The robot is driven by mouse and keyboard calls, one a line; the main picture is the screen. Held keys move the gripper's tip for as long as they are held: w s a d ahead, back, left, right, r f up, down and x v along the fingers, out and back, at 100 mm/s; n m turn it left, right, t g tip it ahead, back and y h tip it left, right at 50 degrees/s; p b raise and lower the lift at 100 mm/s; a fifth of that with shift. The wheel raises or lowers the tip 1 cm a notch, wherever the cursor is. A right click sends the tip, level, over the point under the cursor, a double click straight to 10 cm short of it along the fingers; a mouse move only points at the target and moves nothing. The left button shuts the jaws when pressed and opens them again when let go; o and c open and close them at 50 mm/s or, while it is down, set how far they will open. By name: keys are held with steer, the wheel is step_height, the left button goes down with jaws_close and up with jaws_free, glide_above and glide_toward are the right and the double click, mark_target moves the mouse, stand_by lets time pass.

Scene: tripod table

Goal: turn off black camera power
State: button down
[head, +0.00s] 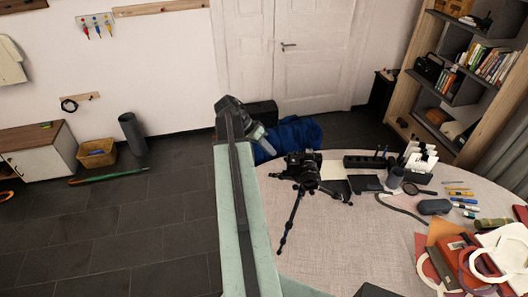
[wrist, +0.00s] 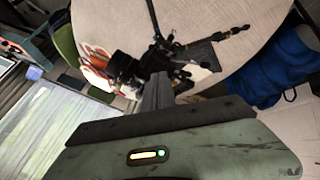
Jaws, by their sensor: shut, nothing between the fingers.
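The black camera (head: 303,166) sits on a small black tripod (head: 290,215) at the left part of the round table (head: 385,235). In the wrist view the camera (wrist: 127,66) shows left of centre, with tripod legs (wrist: 203,45) spreading to the right. My gripper (head: 267,148) hangs at the end of my arm, to the upper left of the camera. In the wrist view my gripper (wrist: 157,80) is shut and empty, with its tip close to the camera; I cannot tell if they touch. The camera's power switch is too small to make out.
A black strip (head: 366,162), a dark cup (head: 394,178), white holders (head: 418,160), a magnifying glass (head: 412,188) and pens crowd the table's back right. A blue bag (head: 295,135) lies behind the table.

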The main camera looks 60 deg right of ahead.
mark_target(288, 164)
steer(key=shift+s+a+f+b, duration=0.15)
steer(key=shift+s+f, duration=0.2)
steer(key=shift+s, duration=0.55)
steer(key=shift+s+d+f+b, duration=0.1)
steer(key=shift+s+f, duration=0.25)
steer(key=shift+s, duration=0.55)
steer(key=shift+s+a+f+b, duration=0.15)
steer(key=shift+s+f, duration=0.2)
steer(key=shift+s, duration=0.55)
